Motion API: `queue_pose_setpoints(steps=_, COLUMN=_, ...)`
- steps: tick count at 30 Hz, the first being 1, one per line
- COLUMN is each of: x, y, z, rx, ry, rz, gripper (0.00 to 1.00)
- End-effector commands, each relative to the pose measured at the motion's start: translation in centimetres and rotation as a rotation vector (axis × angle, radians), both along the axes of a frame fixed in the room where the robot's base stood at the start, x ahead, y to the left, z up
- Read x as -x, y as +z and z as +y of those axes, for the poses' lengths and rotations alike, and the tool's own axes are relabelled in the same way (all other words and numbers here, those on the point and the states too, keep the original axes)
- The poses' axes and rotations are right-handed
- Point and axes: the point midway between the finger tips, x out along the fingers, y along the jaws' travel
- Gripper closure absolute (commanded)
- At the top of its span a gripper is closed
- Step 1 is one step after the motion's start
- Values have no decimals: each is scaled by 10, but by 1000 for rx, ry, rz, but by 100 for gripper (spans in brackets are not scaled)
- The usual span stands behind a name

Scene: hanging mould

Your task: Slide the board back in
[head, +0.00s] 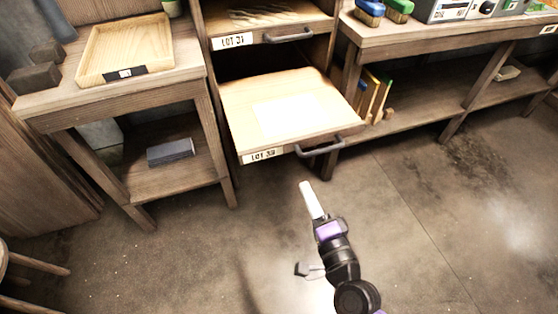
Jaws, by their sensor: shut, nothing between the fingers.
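The board (240,118) is a pale wooden slab, pulled partway out of a wooden rack below another board. A white sheet (291,117) lies on it. Its front edge carries a label (262,156) that seems to read "LOT 38" and a dark bar handle (320,147). My gripper (306,184) is in front of the board, a little below and left of the handle in the picture, apart from it. Its pale fingers are together with nothing between them.
Above is another board labelled "LOT 31" (232,41) with a handle. At left stands a side table (185,68) with a wooden tray (160,29). At right is a long bench (450,37) with books (371,97) on its lower shelf. The floor (420,230) in front is clear.

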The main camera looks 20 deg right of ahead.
Motion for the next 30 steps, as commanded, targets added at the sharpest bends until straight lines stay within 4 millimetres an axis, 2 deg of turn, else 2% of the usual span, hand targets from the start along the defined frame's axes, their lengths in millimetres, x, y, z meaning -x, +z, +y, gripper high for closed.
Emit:
queue_pose_setpoints(steps=3, x=2, y=-14, z=-3, rx=-134, ry=-4, rz=37, gripper=100)
queue_pose_setpoints(steps=8, x=-3, y=-13, z=-3, rx=-178, ry=-3, rz=35, gripper=100)
queue_pose_setpoints(steps=11, x=-14, y=-12, z=-3, rx=-178, ry=-5, rz=34, gripper=100)
queue_pose_setpoints(steps=24, x=-94, y=-12, z=-3, rx=-174, ry=-3, rz=33, gripper=100)
queue_pose_setpoints(steps=30, x=-122, y=-13, z=-3, rx=-173, ry=-3, rz=34, gripper=100)
